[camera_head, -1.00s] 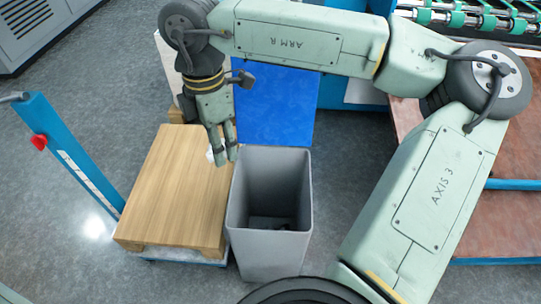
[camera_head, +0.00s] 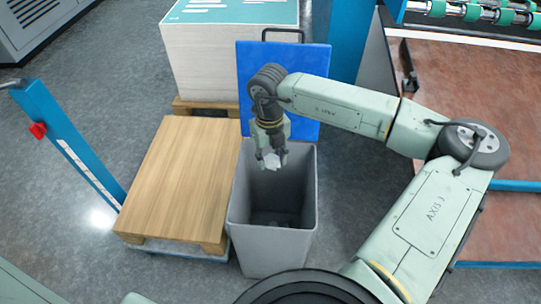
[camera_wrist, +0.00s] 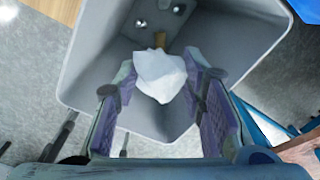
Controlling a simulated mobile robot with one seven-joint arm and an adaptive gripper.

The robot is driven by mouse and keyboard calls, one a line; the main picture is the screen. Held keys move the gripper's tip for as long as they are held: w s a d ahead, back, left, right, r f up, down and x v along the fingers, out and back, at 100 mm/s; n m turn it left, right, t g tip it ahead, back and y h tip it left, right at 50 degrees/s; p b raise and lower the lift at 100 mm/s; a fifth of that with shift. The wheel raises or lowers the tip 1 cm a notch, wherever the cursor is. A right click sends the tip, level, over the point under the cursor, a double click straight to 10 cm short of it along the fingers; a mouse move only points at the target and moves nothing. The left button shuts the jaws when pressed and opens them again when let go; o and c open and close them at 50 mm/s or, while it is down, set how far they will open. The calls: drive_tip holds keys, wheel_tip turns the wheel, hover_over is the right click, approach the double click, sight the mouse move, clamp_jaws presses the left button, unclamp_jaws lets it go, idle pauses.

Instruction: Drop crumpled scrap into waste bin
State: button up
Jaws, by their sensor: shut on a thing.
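The crumpled scrap (camera_wrist: 160,75) is a white wad between the two fingers of my gripper (camera_wrist: 158,95) in the wrist view. In the head view the scrap (camera_head: 272,161) shows small and pale at the fingertips of my gripper (camera_head: 271,158). My gripper is shut on it and points down. The grey waste bin (camera_head: 268,250) stands open on the floor, with its blue lid (camera_head: 300,100) raised behind it. My gripper is over the bin's opening, toward its back side. In the wrist view the bin (camera_wrist: 85,60) opens below the scrap, with some small items on its floor.
A wooden-topped pallet (camera_head: 175,180) stands close to the left of the bin. A blue post with a red knob (camera_head: 65,145) rises at far left. A tall stack of sheets (camera_head: 205,65) stands behind. Brown boards (camera_head: 480,110) lie at right.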

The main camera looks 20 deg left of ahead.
sight(270, 159)
drive_tip(key=shift+f+b, duration=0.85)
drive_tip(key=shift+f, duration=1.95)
drive_tip(key=o, duration=0.8)
wheel_tip(270, 159, up, 12)
drive_tip(key=shift+s+a+r, duration=0.1)
